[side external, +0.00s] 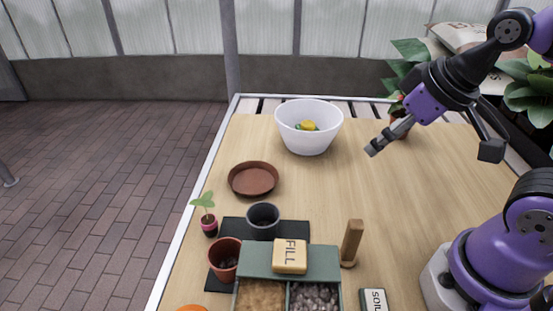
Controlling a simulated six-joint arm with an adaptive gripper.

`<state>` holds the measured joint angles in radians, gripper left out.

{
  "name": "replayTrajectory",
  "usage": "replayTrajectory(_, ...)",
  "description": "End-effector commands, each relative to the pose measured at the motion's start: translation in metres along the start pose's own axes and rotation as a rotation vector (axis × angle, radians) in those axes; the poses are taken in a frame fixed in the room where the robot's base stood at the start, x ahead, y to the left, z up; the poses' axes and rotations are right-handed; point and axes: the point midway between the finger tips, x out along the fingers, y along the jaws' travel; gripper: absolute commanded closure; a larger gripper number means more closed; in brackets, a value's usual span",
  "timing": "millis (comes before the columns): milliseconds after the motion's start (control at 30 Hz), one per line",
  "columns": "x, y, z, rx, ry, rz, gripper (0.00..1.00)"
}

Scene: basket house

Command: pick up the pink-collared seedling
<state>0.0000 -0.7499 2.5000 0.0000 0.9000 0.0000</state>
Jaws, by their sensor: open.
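The seedling (205,201) stands upright at the left edge of the table, with light green leaves above a dark plug. A pink collar (209,222) rings the plug's top. My gripper (428,148) is open and empty, up at the right over the table, far from the seedling and on the other side of the white bowl. One finger points down and left, and the other hangs at the right.
A white bowl (309,135) with small colored things stands at the back. A brown saucer (253,180), a dark pot (263,217) and a terracotta pot (224,260) are near the seedling. A wooden block (352,243) stands upright beside the green tray (262,262). The table's middle right is clear.

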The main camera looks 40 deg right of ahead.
Motion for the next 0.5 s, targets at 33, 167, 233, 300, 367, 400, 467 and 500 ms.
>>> replayTrajectory(33, 0.000, 0.000, 0.000, 0.000, 0.000, 0.000, 0.29)
replayTrajectory(167, 0.000, 0.000, 0.000, 0.000, 0.000, 0.000, 0.29)
replayTrajectory(233, 0.000, -0.001, -0.001, -0.002, -0.002, -0.001, 0.29)
replayTrajectory(300, 0.000, -0.004, -0.007, -0.011, -0.011, -0.008, 0.29)
replayTrajectory(367, -0.001, -0.009, -0.017, -0.026, -0.028, -0.018, 0.29)
replayTrajectory(400, 0.000, -0.015, -0.026, -0.041, -0.045, -0.027, 0.29)
replayTrajectory(467, 0.003, -0.026, -0.044, -0.069, -0.074, -0.043, 0.29)
replayTrajectory(500, 0.007, -0.037, -0.056, -0.090, -0.098, -0.054, 0.29)
